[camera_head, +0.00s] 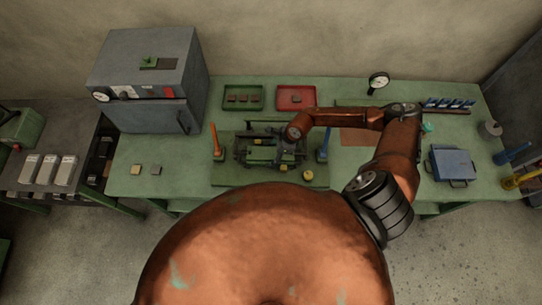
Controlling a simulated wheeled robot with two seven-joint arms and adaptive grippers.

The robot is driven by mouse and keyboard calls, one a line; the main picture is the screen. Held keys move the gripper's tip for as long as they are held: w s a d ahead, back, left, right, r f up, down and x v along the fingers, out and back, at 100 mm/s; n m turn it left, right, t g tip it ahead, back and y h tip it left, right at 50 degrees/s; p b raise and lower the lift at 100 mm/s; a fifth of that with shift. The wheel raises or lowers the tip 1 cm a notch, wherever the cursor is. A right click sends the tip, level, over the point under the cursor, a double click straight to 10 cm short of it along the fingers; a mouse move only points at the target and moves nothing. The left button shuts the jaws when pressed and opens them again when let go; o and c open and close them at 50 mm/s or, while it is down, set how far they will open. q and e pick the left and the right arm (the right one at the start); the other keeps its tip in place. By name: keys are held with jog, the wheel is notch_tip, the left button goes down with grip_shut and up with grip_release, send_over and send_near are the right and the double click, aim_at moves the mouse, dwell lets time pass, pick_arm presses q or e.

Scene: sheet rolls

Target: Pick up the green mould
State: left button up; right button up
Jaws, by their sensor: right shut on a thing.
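The green mould (262,141) appears as a small green bar in the dark frame of the press-like fixture on the green bench. My right arm reaches in from the right and bends down over this fixture. My right gripper (284,157) is low at the fixture's right side, small and partly hidden by my wrist. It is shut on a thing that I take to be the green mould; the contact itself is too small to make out. My left gripper is not in view.
An orange lever (214,140) and a blue lever (323,142) flank the fixture. Behind it are a green tray (243,108) and a red tray (295,88) with small blocks. A grey oven (150,80) stands left, a blue box (453,163) right. The left-front bench is mostly clear.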

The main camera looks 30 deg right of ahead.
jog(key=c, duration=0.3)
jog(key=shift+w+r, duration=0.15)
jog(key=shift+c, duration=0.7)
jog(key=shift+r, duration=0.15)
